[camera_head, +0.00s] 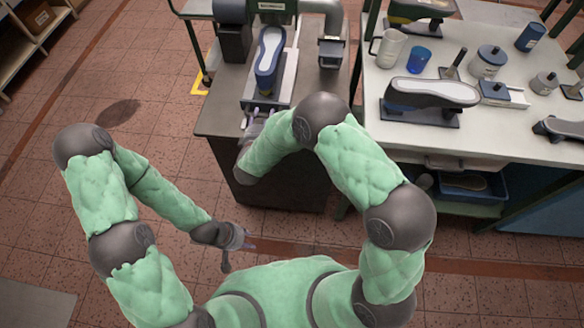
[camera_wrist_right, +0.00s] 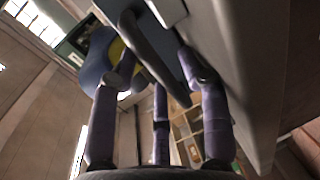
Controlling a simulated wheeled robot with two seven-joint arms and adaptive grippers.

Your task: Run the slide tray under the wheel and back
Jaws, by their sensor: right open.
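The slide tray (camera_head: 287,84) sits on the dark bench of the machine, with a blue-and-white shoe last (camera_head: 268,60) standing on it. My right gripper (camera_head: 254,116) is at the tray's front end, close to the bench's front edge. In the right wrist view, my open right gripper (camera_wrist_right: 160,85) has its fingers spread around a grey bar (camera_wrist_right: 150,60), apparently the tray's handle; I cannot tell whether they touch it. The blue last (camera_wrist_right: 95,58) shows beyond. My left gripper (camera_head: 240,240) is empty and open, low in front of the bench. I cannot clearly make out the wheel.
A grey machine housing and pipe (camera_head: 318,8) stand at the back of the dark bench (camera_head: 220,110). To the right, a white-topped table (camera_head: 480,140) holds another last (camera_head: 430,92), a white jug (camera_head: 390,48), a blue cup (camera_head: 418,57) and several jars. Left of the bench is open tiled floor.

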